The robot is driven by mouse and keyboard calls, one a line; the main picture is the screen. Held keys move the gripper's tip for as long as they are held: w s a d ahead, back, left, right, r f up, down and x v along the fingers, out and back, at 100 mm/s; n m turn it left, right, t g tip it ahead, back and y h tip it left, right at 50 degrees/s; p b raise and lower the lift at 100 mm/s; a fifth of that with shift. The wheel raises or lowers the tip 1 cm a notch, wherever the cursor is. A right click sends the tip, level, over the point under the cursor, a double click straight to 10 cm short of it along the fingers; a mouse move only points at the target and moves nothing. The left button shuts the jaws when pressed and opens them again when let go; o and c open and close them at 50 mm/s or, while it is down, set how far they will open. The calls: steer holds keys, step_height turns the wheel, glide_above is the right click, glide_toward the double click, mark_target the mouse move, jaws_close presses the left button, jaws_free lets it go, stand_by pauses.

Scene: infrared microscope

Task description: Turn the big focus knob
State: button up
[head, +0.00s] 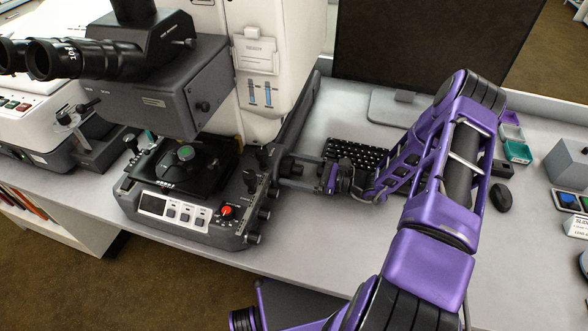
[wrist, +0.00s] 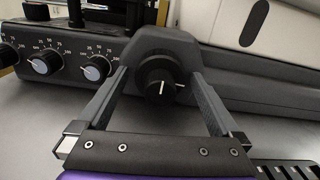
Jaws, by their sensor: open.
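The big focus knob (wrist: 160,84) is a round black knob with a white line on its face, on a dark grey housing (wrist: 150,45) at the side of the microscope. In the wrist view my gripper (wrist: 157,88) is open, with one finger on each side of the knob. Gaps show between the knob and both fingers, so it is not gripped. In the head view my gripper (head: 288,169) reaches from the right to the side of the microscope base (head: 180,225); I cannot make out the focus knob there.
Smaller grey-faced dials (wrist: 95,68) with scales sit left of my gripper. A keyboard (head: 352,152) lies close behind and below the wrist. A mouse (head: 502,198) and a monitor stand (head: 395,107) are farther right. The table front (head: 310,235) is clear.

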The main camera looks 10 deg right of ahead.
steer(key=c, duration=1.3)
steer(key=shift+f+n, duration=0.1)
steer(key=shift+n, duration=0.3)
steer(key=n+b, duration=0.2)
steer(key=n, duration=0.1)
steer(key=shift+n+b, duration=0.3)
steer(key=shift+b, duration=0.05)
steer(key=n+b, duration=0.2)
steer(key=n, duration=0.2)
steer(key=shift+d+n, duration=0.1)
steer(key=shift+n, duration=0.2)
steer(key=n+b, duration=0.3)
steer(key=n, duration=0.1)
steer(key=shift+w, duration=0.1)
steer(key=shift+r+n+b, duration=0.2)
steer(key=shift+n+b, duration=0.75)
steer(key=shift+n, duration=1.05)
